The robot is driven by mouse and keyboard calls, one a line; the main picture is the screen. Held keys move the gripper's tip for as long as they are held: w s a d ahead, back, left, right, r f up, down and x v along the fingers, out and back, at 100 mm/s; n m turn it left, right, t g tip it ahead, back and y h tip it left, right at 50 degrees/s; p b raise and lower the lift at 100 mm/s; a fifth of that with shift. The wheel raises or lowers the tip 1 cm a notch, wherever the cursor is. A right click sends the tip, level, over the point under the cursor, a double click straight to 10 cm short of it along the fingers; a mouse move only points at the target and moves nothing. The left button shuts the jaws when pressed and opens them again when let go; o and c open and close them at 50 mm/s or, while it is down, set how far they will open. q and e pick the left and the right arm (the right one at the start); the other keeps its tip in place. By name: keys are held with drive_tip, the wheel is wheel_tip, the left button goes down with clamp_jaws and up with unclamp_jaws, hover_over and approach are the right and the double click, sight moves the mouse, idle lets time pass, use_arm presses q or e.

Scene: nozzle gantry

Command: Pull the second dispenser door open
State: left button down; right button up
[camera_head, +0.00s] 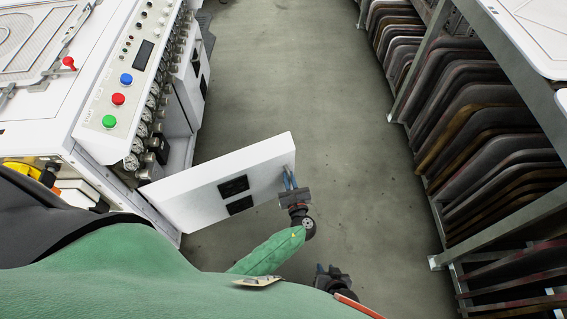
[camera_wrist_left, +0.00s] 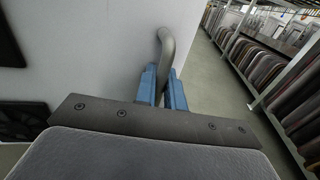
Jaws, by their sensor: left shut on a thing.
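A white dispenser door (camera_head: 222,180) with two black vents stands swung out from the machine in the head view. Its lower left side meets the cabinet. My left gripper (camera_head: 288,180) is at the door's far right end, shut on the door handle. In the left wrist view the grey curved handle (camera_wrist_left: 164,48) passes between the blue fingers of my left gripper (camera_wrist_left: 164,88), against the white door face (camera_wrist_left: 80,45). My right gripper (camera_head: 333,278) is at the bottom of the head view, away from the door; its fingers are too unclear to read.
The white machine (camera_head: 95,100) with green, red and blue buttons and a row of gauges stands at the left. A rack (camera_head: 490,120) of several dark panels lines the right. Bare grey floor (camera_head: 290,70) lies between them.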

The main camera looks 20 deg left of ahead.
use_arm(q)
drive_tip(key=s+d+m+t+h+p, duration=0.1)
drive_tip(key=s+d+m+h, duration=0.2)
drive_tip(key=s, duration=0.8)
drive_tip(key=s+d+m+t+h+p, duration=0.1)
drive_tip(key=s+d+h, duration=0.4)
drive_tip(key=s, duration=0.7)
drive_tip(key=shift+m+t+h, duration=0.4)
drive_tip(key=shift+m+t, duration=0.1)
drive_tip(key=shift+m, duration=0.5)
drive_tip(key=shift+s+r, duration=0.1)
drive_tip(key=c, duration=1.8)
unclamp_jaws()
drive_tip(key=shift+c, duration=0.2)
